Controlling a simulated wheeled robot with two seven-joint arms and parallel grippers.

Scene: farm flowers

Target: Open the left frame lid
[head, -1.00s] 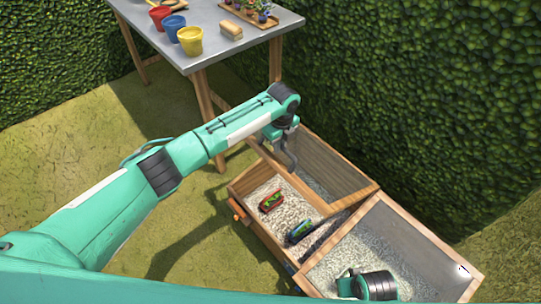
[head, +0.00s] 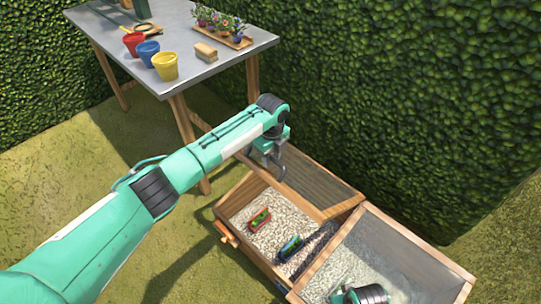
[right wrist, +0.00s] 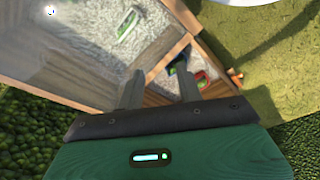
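The left frame lid (head: 323,187), a wooden frame around a clear pane, stands partly raised over the left half of the wooden planter box. The front of that half is uncovered. My left gripper (head: 270,165) points down at the lid's front edge, near its left end; I cannot tell whether its fingers touch or grip the wood. My right gripper (head: 360,295) shows only in part at the bottom of the head view. In the right wrist view its two fingers (right wrist: 160,90) are apart with nothing between them, over the wooden frames.
Red (head: 259,219) and blue (head: 290,248) small items lie on the pale gravel. The right lid (head: 405,243) covers the right half. A metal table (head: 205,70) with pots and flowers stands behind left. A hedge (head: 430,90) borders the box's back. Grass lies at left.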

